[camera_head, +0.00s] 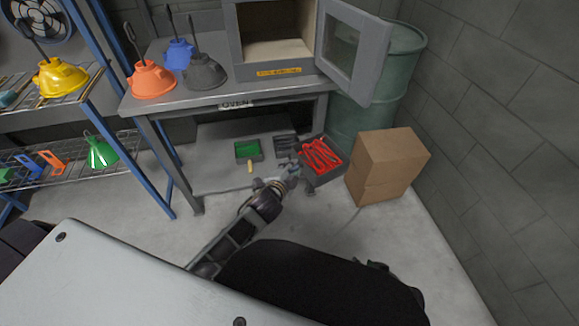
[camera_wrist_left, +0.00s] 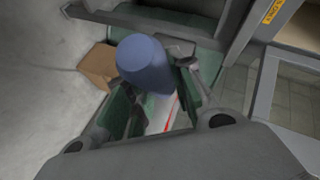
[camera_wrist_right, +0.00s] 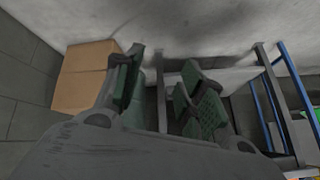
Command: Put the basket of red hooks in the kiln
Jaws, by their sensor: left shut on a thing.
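The basket of red hooks (camera_head: 322,157) is a dark box full of red hooks, low beneath the front right of the table. My left gripper (camera_head: 290,176) is at its left side. In the left wrist view my left gripper (camera_wrist_left: 155,110) is shut on a blue-grey rounded handle (camera_wrist_left: 143,60), apparently the basket's; a sliver of red shows below it. The kiln (camera_head: 277,38) stands on the table, with its door (camera_head: 355,50) swung open to the right and its chamber empty. My right gripper (camera_wrist_right: 165,95) is open and empty in the right wrist view.
A basket of green hooks (camera_head: 247,149) with a yellow handle and a dark basket (camera_head: 285,144) sit left of the red one. Coloured hoods, including an orange one (camera_head: 152,80), stand on the table (camera_head: 190,98).

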